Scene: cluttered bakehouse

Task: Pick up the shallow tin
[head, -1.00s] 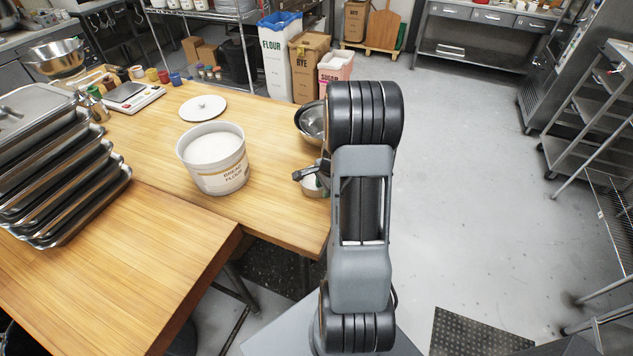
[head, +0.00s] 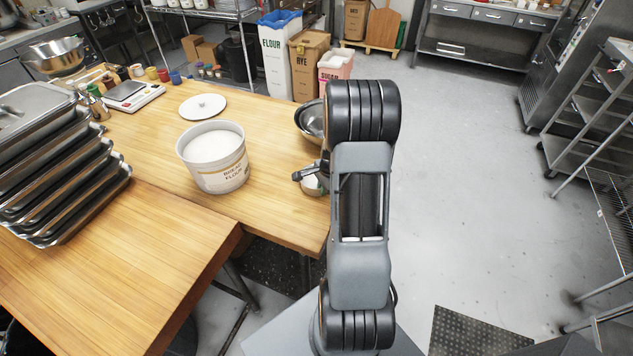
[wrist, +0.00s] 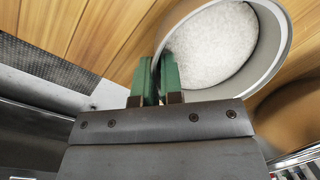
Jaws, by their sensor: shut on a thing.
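The shallow tin (wrist: 283,50) is round and grey, with white, grainy contents. It fills the upper right of the wrist view, and a shadow lies on the wood beside it. My gripper (wrist: 158,72) has its green fingers close together at the tin's near left rim, shut on its wall. In the head view the tin (head: 311,188) shows near the right edge of the wooden table, partly hidden by my gripper and arm. I cannot tell whether it is clear of the table top.
A white bread flour tub (head: 214,160) stands to the left of the tin. Metal bowls (head: 311,121) sit just behind it. A stack of metal trays (head: 62,190) is at the left.

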